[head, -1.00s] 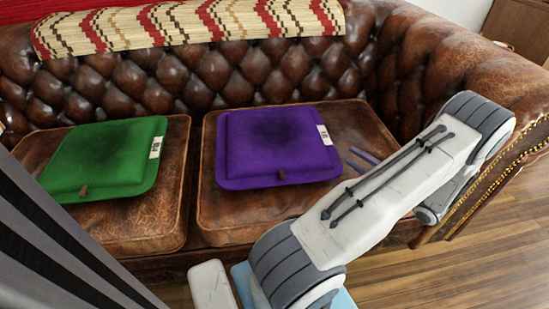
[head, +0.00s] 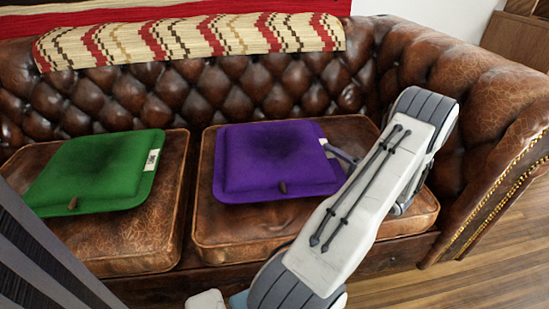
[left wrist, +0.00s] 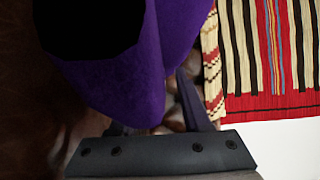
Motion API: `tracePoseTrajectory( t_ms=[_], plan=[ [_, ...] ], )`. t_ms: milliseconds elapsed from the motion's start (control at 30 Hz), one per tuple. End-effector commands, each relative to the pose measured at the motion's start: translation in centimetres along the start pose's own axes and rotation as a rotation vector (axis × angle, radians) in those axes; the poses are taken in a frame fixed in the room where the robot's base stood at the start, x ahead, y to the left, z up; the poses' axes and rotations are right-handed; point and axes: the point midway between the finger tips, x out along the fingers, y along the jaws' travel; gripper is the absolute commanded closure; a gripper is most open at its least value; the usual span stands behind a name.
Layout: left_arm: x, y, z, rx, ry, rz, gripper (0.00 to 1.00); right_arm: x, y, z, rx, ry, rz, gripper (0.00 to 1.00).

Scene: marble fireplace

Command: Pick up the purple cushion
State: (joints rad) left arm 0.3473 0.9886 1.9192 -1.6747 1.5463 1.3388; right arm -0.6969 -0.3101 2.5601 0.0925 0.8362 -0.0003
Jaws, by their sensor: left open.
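The purple cushion (head: 268,158) lies on the right seat of the brown leather sofa, with a white label at its right edge and a small brown tab in front. My left gripper (head: 336,151) is at the cushion's right edge, by the label, with its jaws open. In the left wrist view, the purple cushion (left wrist: 115,90) fills the middle, close to the jaws. One finger shows to its right; the other is mostly hidden by the cushion. I cannot tell whether the fingers touch it. My right gripper is not in view.
A green cushion (head: 95,172) lies on the left seat. A patterned throw (head: 190,35) hangs over the tufted sofa back (head: 240,82). The thick right armrest (head: 470,110) stands beside my arm. Wooden floor (head: 480,260) is clear at the lower right.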

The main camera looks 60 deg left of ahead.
Motion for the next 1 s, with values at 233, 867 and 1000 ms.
tracePoseTrajectory(
  t_ms=[233,867,1000],
  plan=[
    [0.03,-0.04,0.01,0.001,0.000,0.000,0.75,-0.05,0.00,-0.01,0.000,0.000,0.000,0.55],
    [-0.05,-0.01,0.00,0.001,0.001,0.000,1.00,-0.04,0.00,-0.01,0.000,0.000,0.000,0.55],
    [-0.06,-0.01,-0.01,0.001,0.001,0.000,1.00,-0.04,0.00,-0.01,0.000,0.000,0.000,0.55]
  ],
)
